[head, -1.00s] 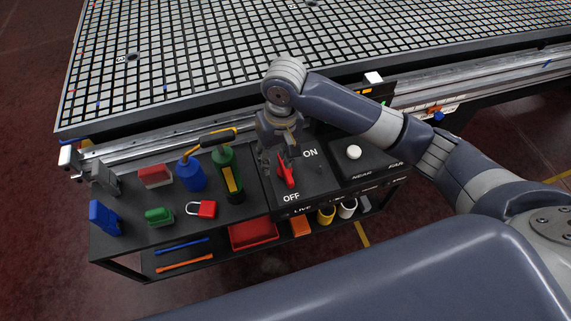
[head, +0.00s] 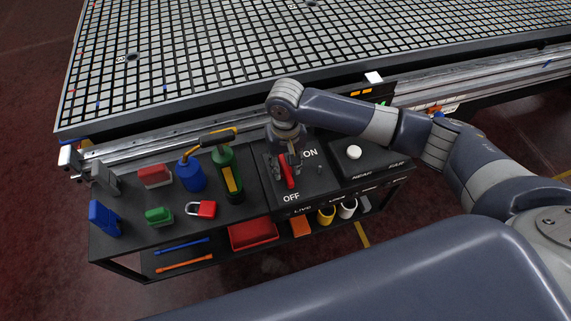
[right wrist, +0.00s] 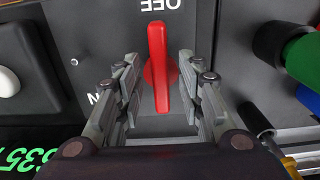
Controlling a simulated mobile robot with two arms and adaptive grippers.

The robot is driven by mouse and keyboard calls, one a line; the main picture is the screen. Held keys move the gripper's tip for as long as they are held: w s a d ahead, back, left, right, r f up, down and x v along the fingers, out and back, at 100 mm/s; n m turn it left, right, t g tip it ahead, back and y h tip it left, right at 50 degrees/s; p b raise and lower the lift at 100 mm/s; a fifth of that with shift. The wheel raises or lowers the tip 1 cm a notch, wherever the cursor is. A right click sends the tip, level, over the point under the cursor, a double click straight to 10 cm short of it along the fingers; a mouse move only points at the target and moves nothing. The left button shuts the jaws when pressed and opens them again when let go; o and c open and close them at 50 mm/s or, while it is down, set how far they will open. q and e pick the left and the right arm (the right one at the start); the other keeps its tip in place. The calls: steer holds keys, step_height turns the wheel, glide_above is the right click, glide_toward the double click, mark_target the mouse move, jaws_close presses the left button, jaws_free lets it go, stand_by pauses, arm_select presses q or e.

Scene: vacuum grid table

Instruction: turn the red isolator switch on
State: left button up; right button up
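The red isolator switch (head: 288,175) is a red handle on a dark panel, with OFF printed below it and ON to its upper right in the head view. In the right wrist view its handle (right wrist: 157,65) runs nearly upright in the picture, one end close to the OFF lettering. My right gripper (head: 287,161) is over the switch. In the right wrist view the right gripper (right wrist: 159,68) is open, with one finger on each side of the handle and gaps visible between. My left gripper is out of view.
A white knob (head: 354,152) with NEAR and FAR lettering is right of the switch. The large grid table (head: 200,85) lies behind.

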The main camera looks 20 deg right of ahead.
steer(key=shift+f, duration=0.35)
jaws_close()
